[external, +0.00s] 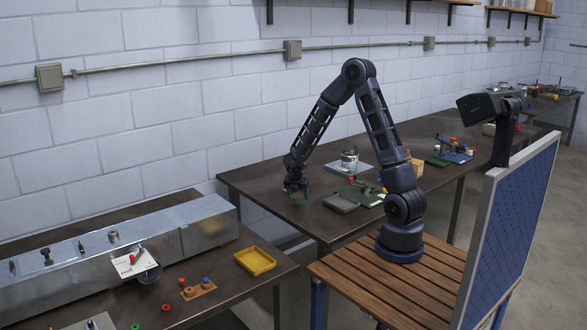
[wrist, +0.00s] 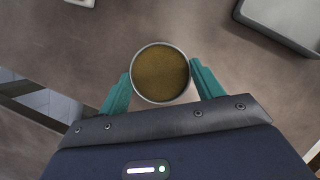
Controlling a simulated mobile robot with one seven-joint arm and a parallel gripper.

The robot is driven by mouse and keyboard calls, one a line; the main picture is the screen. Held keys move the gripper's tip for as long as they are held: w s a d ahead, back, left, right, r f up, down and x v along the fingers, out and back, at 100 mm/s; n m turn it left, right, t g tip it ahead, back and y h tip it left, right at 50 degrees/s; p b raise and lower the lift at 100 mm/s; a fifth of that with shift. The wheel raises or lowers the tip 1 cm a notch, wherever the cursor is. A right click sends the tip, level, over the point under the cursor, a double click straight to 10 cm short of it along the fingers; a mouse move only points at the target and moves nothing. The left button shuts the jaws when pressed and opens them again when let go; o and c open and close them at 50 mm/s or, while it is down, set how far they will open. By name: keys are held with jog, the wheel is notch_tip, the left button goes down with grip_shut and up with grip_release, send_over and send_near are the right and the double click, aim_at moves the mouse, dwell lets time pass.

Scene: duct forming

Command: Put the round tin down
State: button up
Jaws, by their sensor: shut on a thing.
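The round tin (wrist: 160,72) shows in the wrist view as a circular rim with a brown inside. My gripper (wrist: 160,85) is shut on it, with one teal finger on each side. In the external view my gripper (external: 296,190) points down over the near left part of the far table (external: 262,190). The tin is small and dark there, low between the fingers. I cannot tell whether its bottom touches the table.
A grey block (external: 341,203) lies right of my gripper; a pot-like item (external: 349,159) stands farther back. The near bench holds a metal duct (external: 95,262) and a yellow tray (external: 255,261). A gap separates the two tables. Bare table surrounds the tin.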

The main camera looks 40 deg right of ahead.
jog(key=shift+f, duration=1.1)
jog(key=shift+f, duration=0.1)
jog(key=o, duration=1.1)
jog(key=shift+c, duration=0.2)
